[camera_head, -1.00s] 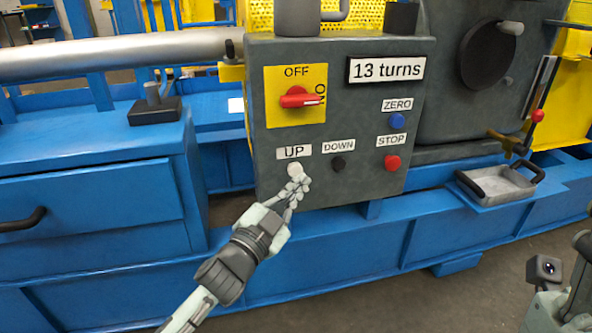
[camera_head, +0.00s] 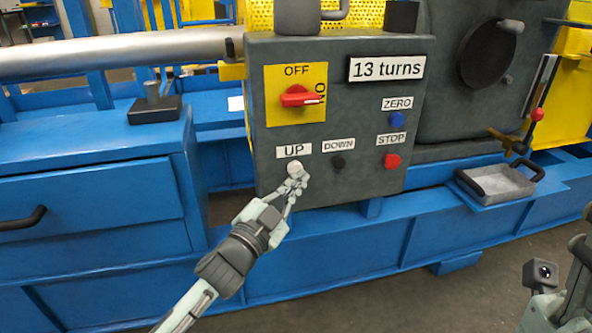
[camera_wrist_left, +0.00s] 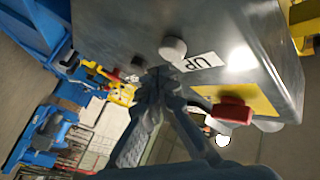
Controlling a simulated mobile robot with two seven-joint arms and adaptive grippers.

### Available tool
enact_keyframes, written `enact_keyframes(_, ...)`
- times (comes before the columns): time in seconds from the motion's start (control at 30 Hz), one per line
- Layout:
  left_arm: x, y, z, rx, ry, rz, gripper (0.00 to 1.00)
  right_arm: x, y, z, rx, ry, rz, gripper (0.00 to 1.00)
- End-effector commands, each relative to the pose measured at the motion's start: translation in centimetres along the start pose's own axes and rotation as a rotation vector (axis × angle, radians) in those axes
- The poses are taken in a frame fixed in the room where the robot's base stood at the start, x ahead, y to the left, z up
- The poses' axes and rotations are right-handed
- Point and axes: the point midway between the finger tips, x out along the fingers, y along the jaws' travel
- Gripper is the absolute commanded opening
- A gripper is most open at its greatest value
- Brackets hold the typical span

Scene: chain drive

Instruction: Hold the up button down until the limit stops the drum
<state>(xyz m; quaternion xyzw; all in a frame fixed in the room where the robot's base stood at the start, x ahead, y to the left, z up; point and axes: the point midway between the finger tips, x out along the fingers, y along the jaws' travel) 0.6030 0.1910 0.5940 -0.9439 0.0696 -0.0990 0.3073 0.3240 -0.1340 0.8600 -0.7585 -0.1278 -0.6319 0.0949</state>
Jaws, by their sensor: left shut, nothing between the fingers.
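The white UP button (camera_head: 295,167) sits below its UP label on the grey control box (camera_head: 225,150). It also shows in the left wrist view (camera_wrist_left: 173,48). My left gripper (camera_head: 297,181) is shut and empty. Its fingertips are just below the button in the head view, partly overlapping its lower edge. In the left wrist view the fingertips (camera_wrist_left: 154,76) look a little apart from the button. The display (camera_head: 386,68) reads 13 turns. The red switch (camera_head: 299,97) is on the yellow plate. The drum and the limit cannot be made out.
The black DOWN button (camera_head: 338,161) is right of UP. The red STOP button (camera_head: 392,161) and blue ZERO button (camera_head: 396,120) are further right. A grey tray (camera_head: 500,183) is on the blue frame at right. Part of my right arm shows at the lower right corner.

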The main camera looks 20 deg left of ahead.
Motion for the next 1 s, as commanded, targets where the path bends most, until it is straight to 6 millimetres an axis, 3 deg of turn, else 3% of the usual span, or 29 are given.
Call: enact_keyframes(1.0, 0.6, -0.44, 0.46, -0.001, -0.001, 0.0, 0.0, 0.59, 0.12, -0.16, -0.002, 0.004, 0.006, 0.4)
